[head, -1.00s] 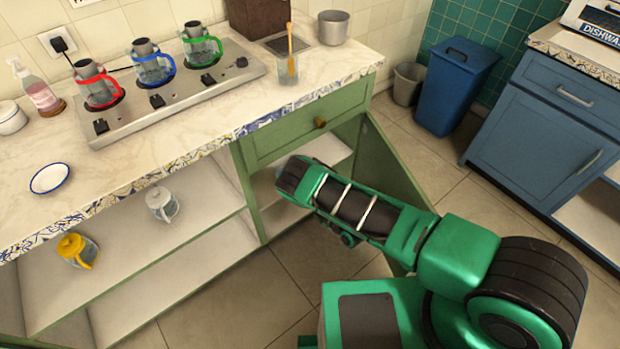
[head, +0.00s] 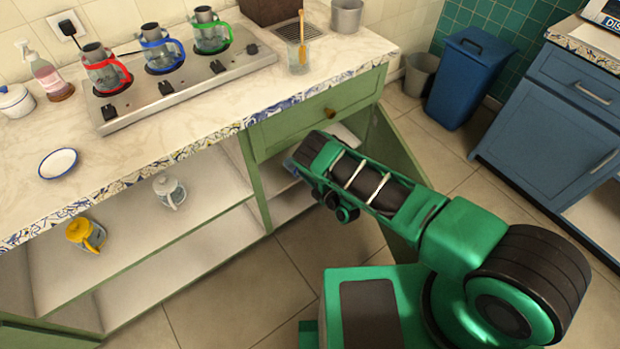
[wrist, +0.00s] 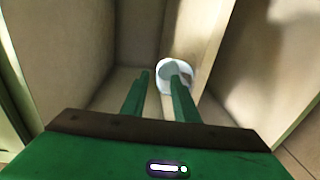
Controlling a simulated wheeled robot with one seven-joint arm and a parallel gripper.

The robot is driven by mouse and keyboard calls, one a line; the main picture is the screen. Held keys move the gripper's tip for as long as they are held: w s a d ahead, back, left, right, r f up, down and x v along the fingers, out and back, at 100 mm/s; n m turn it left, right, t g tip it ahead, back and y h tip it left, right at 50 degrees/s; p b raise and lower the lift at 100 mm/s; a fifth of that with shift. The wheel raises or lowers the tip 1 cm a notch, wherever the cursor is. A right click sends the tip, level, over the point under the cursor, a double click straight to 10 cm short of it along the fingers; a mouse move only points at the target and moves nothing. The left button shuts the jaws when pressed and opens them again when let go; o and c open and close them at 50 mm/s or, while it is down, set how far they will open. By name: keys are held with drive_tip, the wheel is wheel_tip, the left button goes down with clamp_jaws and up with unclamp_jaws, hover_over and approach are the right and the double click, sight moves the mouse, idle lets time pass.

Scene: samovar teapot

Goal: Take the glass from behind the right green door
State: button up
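The right green door (head: 392,165) stands open in the head view. My gripper reaches into the compartment beside it, below the drawer; its fingers are hidden there. In the wrist view my gripper (wrist: 161,80) is open, its two green fingers pointing into the compartment. A pale, round-rimmed glass (wrist: 162,70) stands deeper inside, tipped to look from above. The right finger overlaps it in the picture, and the glass lies mostly right of the gap between the fingers. I see nothing held, and I cannot tell whether the finger touches the glass.
Compartment walls stand close on both sides in the wrist view. The counter (head: 215,115) and drawer (head: 318,112) are above my arm. A blue bin (head: 466,80) stands at the back right.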

sight(289, 157)
drive_tip(key=shift+x, duration=2.55)
clamp_jaws()
